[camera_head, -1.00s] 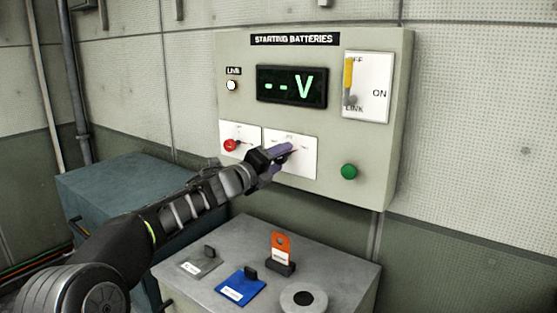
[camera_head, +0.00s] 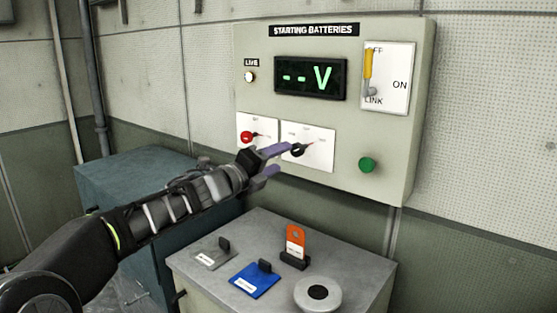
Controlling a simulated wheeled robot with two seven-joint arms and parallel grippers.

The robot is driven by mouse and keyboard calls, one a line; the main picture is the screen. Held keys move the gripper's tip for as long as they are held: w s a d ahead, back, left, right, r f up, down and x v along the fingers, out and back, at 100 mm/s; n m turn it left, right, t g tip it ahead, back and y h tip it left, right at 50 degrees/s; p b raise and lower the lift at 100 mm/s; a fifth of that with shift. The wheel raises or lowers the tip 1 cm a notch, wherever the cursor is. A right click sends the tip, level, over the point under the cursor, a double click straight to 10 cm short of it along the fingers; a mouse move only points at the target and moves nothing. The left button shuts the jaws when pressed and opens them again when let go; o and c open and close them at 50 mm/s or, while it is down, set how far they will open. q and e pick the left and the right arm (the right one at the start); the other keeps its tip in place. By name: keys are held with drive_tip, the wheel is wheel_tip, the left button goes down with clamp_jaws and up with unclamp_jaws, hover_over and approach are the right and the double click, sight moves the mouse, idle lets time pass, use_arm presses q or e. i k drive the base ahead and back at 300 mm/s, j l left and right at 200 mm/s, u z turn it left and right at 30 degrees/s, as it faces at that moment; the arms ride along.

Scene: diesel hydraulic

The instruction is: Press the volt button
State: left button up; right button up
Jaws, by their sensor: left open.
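A round green button (camera_head: 366,164) sits at the lower right of the grey "STARTING BATTERIES" panel (camera_head: 215,100). No label on it can be read. The display (camera_head: 310,77) above shows "--V" in green. My left gripper (camera_head: 279,160) is open and empty in front of the panel, left of the green button and apart from it. Its upper fingertip is close to the black selector knob (camera_head: 299,150) on a white plate (camera_head: 320,152); I cannot tell if they touch. My right gripper is out of view.
A red knob (camera_head: 247,136) is left of the selector. A yellow-handled lever (camera_head: 368,66) is at the panel's upper right, a small white lamp (camera_head: 250,76) at left. Below, a grey cabinet top (camera_head: 215,283) holds a blue plate (camera_head: 254,281), an orange tag (camera_head: 295,240) and a round disc (camera_head: 318,294).

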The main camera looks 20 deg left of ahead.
sight(367, 165)
drive_tip(key=k+j, duration=0.3)
drive_tip(key=k, duration=0.15)
drive_tip(key=k+j, duration=0.25)
drive_tip(key=k, duration=0.25)
